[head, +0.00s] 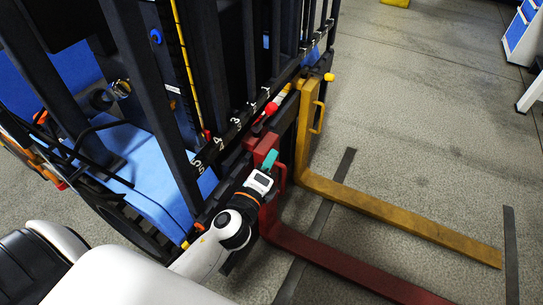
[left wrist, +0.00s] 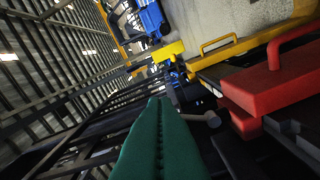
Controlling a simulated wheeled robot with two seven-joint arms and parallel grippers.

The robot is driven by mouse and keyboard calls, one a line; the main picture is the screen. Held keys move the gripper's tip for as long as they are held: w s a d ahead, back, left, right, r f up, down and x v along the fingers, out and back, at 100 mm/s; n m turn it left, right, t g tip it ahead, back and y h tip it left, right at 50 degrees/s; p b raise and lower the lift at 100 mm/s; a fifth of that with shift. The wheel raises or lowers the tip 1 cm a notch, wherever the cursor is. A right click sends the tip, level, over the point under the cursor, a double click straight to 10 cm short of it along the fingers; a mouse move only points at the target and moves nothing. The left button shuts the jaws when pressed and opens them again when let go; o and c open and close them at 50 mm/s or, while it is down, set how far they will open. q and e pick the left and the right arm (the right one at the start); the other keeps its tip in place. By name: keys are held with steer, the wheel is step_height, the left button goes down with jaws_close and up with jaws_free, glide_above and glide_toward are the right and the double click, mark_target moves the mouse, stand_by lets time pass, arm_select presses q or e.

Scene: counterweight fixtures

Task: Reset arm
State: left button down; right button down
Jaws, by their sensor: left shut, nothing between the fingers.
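My left gripper (head: 270,159) has green fingers and is shut and empty. In the head view it is in front of the forklift's carriage, at the upper part of the red fork (head: 268,212); I cannot tell if they touch. In the left wrist view the closed fingers (left wrist: 156,104) point into the carriage area, with the red fork (left wrist: 270,85) to their right. The yellow fork (head: 402,222) stands farther along the carriage and shows at the wrist view's upper right. A numbered bar (head: 237,122) runs along the carriage. My right gripper is not in view.
The forklift's black mast (head: 150,90) and blue body (head: 140,165) fill the left of the head view. Dark strips (head: 511,255) lie on the grey floor. Open floor (head: 430,100) extends to the right, with a blue and white cabinet (head: 522,32) at the upper right.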

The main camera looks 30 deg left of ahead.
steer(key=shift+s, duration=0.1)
